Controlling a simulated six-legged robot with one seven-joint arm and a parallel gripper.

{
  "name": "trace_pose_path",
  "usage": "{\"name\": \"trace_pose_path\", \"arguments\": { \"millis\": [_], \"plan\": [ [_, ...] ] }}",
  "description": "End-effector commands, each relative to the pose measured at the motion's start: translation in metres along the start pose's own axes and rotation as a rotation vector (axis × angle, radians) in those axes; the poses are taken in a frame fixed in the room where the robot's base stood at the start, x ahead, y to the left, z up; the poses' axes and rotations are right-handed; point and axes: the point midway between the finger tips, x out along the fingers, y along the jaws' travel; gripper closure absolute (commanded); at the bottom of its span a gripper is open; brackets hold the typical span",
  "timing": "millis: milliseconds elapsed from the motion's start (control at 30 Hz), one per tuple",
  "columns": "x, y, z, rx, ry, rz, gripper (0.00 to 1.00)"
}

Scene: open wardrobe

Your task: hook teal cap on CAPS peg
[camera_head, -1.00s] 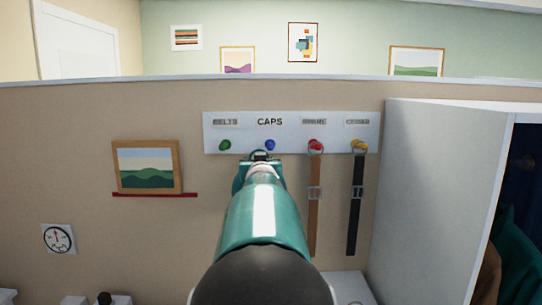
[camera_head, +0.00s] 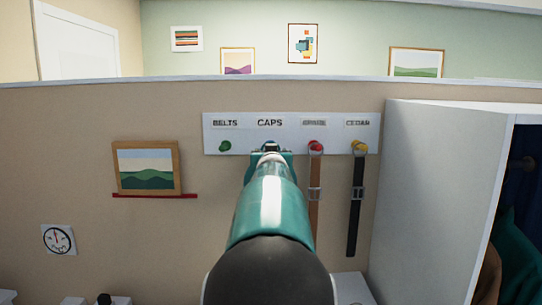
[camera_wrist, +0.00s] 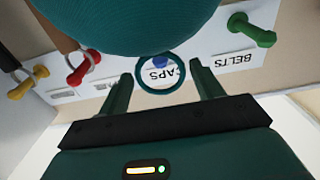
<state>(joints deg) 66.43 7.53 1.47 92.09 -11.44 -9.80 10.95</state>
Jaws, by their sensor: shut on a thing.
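The teal cap (camera_wrist: 130,22) fills the top of the wrist view, with its teal ring loop (camera_wrist: 140,86) between the fingers of my gripper (camera_wrist: 161,70). My gripper is shut on the cap. The blue CAPS peg (camera_wrist: 160,62) shows through the upper part of the loop; I cannot tell whether the loop is around the peg or only in front of it. In the head view my gripper (camera_head: 271,151) is right at the CAPS label (camera_head: 270,123), hiding most of the blue peg and the cap.
The white rail (camera_head: 292,124) also bears a bare green BELTS peg (camera_head: 225,146), a red peg (camera_head: 316,147) with a brown belt and a yellow peg (camera_head: 360,147) with a black belt. A wardrobe side panel (camera_head: 435,200) stands at the right.

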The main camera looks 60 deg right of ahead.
Motion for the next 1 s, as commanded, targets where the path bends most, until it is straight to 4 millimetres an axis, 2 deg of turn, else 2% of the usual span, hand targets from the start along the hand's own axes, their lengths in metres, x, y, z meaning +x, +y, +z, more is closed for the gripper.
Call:
{"name": "trace_pose_path", "arguments": {
  "millis": [1000],
  "plan": [
    [0.055, 0.000, 0.004, 0.000, 0.000, 0.000, 0.70]
  ]
}}
